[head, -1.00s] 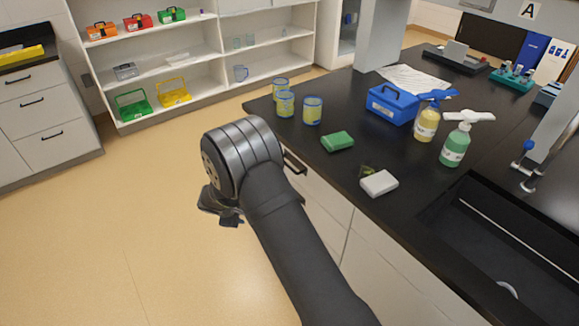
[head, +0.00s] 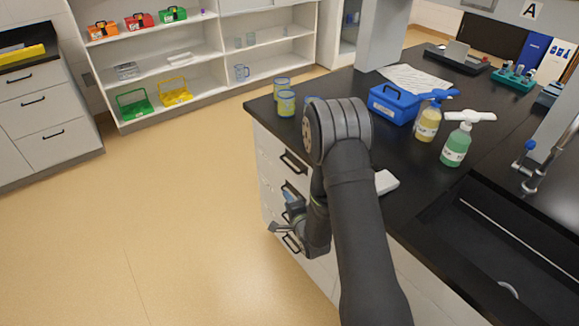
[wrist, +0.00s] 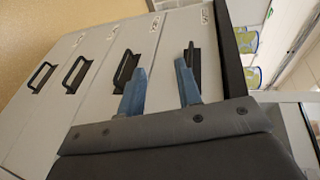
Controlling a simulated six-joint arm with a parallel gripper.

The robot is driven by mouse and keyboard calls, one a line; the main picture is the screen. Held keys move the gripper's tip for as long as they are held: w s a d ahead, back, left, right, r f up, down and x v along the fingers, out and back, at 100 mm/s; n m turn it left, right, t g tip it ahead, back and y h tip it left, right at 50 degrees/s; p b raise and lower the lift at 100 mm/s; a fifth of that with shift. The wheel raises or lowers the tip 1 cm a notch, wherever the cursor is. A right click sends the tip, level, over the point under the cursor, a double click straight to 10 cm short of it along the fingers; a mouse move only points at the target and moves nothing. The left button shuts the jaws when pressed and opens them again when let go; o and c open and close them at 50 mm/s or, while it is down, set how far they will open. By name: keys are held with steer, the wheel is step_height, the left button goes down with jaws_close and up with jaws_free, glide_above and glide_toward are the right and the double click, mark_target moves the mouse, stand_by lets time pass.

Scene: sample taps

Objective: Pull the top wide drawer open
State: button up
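The top wide drawer (wrist: 170,62) is shut in the bench cabinet, just under the black counter edge. Its black bar handle (wrist: 193,62) shows in the wrist view behind my right finger; in the head view the handle (head: 293,161) is left of my arm. My gripper (wrist: 161,78) is open and empty, its two blue fingers apart. The right finger overlaps the top handle and the left finger overlaps the second drawer's handle (wrist: 126,70) in the picture; contact cannot be told. In the head view the gripper is low beside the drawer fronts, partly hidden by my wrist.
Lower shut drawers have handles (wrist: 75,75) too. On the black counter (head: 425,190) stand cups (head: 286,103), a blue box (head: 394,103) and two spray bottles (head: 455,145). A sink (head: 490,240) lies right. The floor (head: 180,220) left of the cabinet is clear.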

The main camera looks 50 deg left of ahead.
mark_target(291, 168)
steer(key=w+d+r+m+t+y, duration=0.1)
steer(key=w+d+r+m+t, duration=0.1)
steer(key=w+d+r+m, duration=0.15)
steer(key=shift+m, duration=0.25)
steer(key=x, duration=1.7)
steer(key=shift+a, duration=0.15)
jaws_close()
